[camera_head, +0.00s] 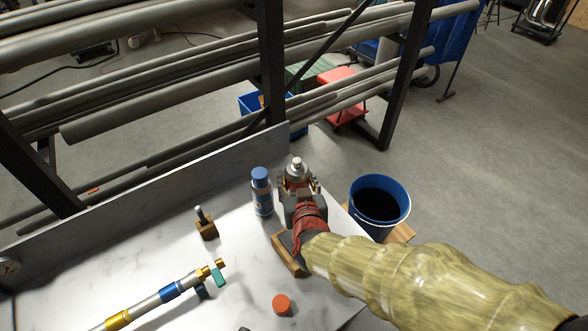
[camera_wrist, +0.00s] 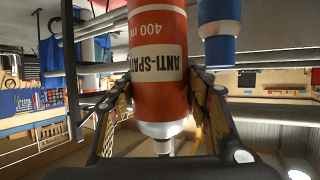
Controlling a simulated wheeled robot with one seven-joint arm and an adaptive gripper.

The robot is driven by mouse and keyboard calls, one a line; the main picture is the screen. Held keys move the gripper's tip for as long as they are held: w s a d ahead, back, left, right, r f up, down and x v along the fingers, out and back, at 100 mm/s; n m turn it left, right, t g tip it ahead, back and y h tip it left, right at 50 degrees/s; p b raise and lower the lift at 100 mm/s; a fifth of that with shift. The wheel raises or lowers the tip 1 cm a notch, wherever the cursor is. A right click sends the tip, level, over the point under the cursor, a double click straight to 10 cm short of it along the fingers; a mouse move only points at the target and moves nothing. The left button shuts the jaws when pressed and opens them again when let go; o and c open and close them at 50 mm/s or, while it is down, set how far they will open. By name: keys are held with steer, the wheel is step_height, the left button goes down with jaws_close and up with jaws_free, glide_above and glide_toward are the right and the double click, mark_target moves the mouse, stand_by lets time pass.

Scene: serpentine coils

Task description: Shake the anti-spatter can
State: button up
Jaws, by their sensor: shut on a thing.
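The anti-spatter can (camera_wrist: 158,85) is red with a white label band and fills the middle of the wrist view, its lettering upside down. My gripper (camera_head: 300,186) is shut on it, with one finger on each side of the can in the wrist view (camera_wrist: 160,105). In the head view only the can's pale top and nozzle (camera_head: 296,164) show above the fingers; the rest is hidden by my gripper. The can looks roughly upright, near the bench's right edge. I cannot tell whether its base touches anything.
A blue-capped spray can (camera_head: 261,192) stands close left of my gripper. An orange-red round cap (camera_head: 282,304) lies on the pale bench (camera_head: 245,268). A blue bucket (camera_head: 380,208) is at right. A small wooden block (camera_head: 206,229) and a metal torch-like tool (camera_head: 160,298) are left.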

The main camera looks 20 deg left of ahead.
mark_target(298, 165)
steer(key=v, duration=0.3)
steer(key=shift+w+a+r+p, duration=0.15)
steer(key=shift+r+p, duration=0.1)
steer(key=shift+p, duration=0.15)
step_height(298, 165, up, 7)
steer(key=p, duration=0.6)
steer(key=shift+f, duration=0.2)
